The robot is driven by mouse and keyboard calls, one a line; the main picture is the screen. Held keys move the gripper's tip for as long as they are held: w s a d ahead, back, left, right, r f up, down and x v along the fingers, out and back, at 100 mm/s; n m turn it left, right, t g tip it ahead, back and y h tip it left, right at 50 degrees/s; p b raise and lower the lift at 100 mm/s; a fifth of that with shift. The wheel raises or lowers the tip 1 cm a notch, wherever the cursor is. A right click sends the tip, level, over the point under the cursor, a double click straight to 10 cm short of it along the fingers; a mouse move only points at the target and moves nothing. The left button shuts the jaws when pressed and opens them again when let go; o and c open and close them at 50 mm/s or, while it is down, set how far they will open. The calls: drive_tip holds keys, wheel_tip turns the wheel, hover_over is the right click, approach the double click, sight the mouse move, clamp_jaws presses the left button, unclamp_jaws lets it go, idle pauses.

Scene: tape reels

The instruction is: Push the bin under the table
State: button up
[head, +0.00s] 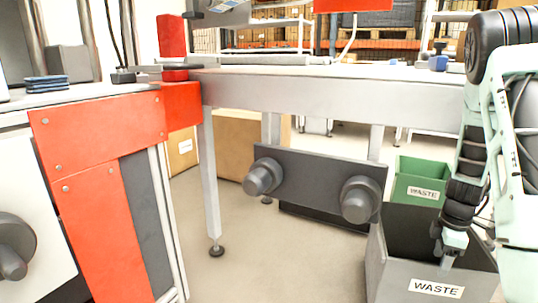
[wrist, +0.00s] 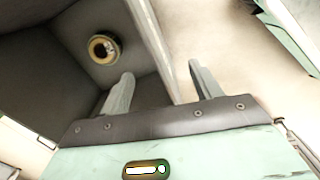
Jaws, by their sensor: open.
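A grey bin (head: 395,276) with a WASTE label stands on the floor at the lower right of the head view, in front of the table (head: 320,90). In the wrist view its dark inside (wrist: 55,75) holds a small round reel (wrist: 103,48). My gripper (head: 447,260) is low at the bin. In the wrist view my gripper (wrist: 162,85) is open, with one finger over the bin's inside and the other beyond its rim. The pale rim runs between the fingers. Whether they touch it I cannot tell. Part of the bin is hidden by my arm.
A green WASTE bin (head: 417,182) stands behind the grey one. A dark panel with two grey knobs (head: 318,182) hangs below the table edge, left of the bin. A table leg (head: 211,190) stands farther left. Cardboard boxes (head: 235,145) sit behind. Floor between is clear.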

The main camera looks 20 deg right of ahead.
drive_tip(key=shift+s+d+r, duration=0.2)
drive_tip(key=shift+d+r, duration=0.2)
drive_tip(key=shift+r, duration=0.2)
drive_tip(key=shift+s+d+r, duration=0.2)
drive_tip(key=shift+d+r, duration=0.2)
drive_tip(key=shift+r, duration=0.2)
drive_tip(key=w+a+p, duration=0.2)
drive_tip(key=a, duration=1.3)
drive_tip(key=shift+w+a+f+p, duration=0.15)
drive_tip(key=shift+w+f+p, duration=0.05)
drive_tip(key=shift+f+p, duration=0.1)
drive_tip(key=shift+r, duration=0.1)
